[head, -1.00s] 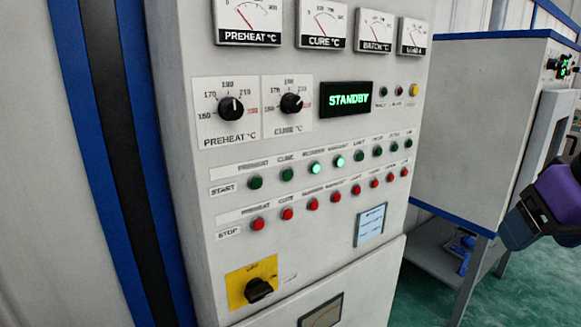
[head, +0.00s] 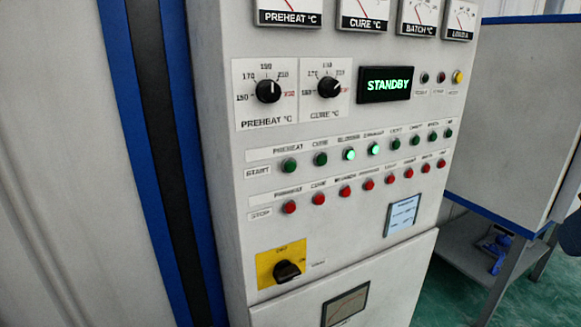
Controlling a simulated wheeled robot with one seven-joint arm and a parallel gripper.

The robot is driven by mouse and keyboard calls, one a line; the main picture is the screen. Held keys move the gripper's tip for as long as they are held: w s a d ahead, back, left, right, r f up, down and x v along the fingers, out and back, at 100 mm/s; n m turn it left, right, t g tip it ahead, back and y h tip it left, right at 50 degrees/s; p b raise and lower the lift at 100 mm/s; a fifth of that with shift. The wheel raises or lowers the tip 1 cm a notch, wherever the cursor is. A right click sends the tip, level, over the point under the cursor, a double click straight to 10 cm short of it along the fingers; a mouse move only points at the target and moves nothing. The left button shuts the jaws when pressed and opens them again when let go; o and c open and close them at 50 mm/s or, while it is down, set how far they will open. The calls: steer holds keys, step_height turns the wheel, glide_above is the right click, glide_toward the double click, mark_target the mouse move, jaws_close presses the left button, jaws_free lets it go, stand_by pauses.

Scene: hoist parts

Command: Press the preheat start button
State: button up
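The preheat start button (head: 289,166) is the leftmost green button in the START row of the grey control panel (head: 225,130), under the PREHEAT label. It is unlit. Two other green buttons, the third (head: 349,154) and fourth (head: 374,149) in that row, glow bright. The red preheat stop button (head: 289,207) sits directly below the preheat start button. The display (head: 385,84) reads STANDBY in green. My gripper is not in view, and nothing covers the buttons.
Preheat (head: 268,91) and cure (head: 330,87) knobs sit above the button rows. A yellow-plated rotary switch (head: 286,269) is below. A grey cabinet (head: 515,120) stands at the right over green floor.

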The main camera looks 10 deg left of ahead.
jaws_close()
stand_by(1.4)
